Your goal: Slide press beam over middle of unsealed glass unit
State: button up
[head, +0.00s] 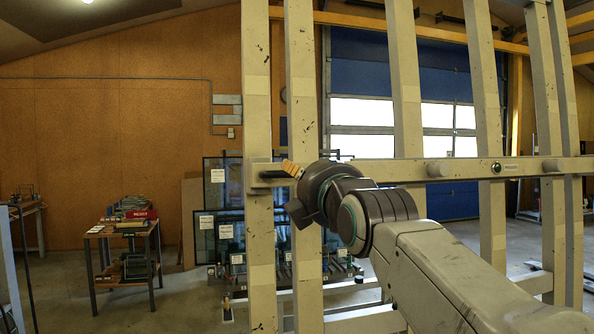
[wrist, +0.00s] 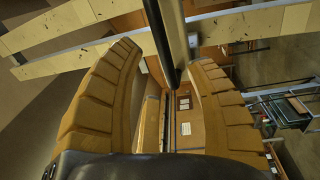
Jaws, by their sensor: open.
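A tall beige frame of upright beams (head: 301,80) stands in front of me, crossed by a horizontal beam (head: 400,172) with round knobs. I cannot tell which beam is the press beam. A dark handle (head: 272,174) sticks out by the leftmost upright (head: 257,90). No glass unit is clearly seen in the frame.
Labelled glass panes (head: 216,222) lean on a rack behind the frame, partly hidden by uprights. A wooden workbench (head: 125,232) with stacked items stands at the left. Floor shows between bench and frame. A blue door (head: 372,62) with windows is at the back.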

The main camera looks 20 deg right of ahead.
jog(key=shift+w+r+p, duration=0.15)
jog(key=shift+w+p, duration=0.55)
jog(key=shift+w, duration=1)
jog(key=shift+w+r+p, duration=0.1)
jog(key=shift+w+p, duration=0.55)
jog(key=shift+w, duration=1)
jog(key=shift+o, duration=0.2)
grip_shut()
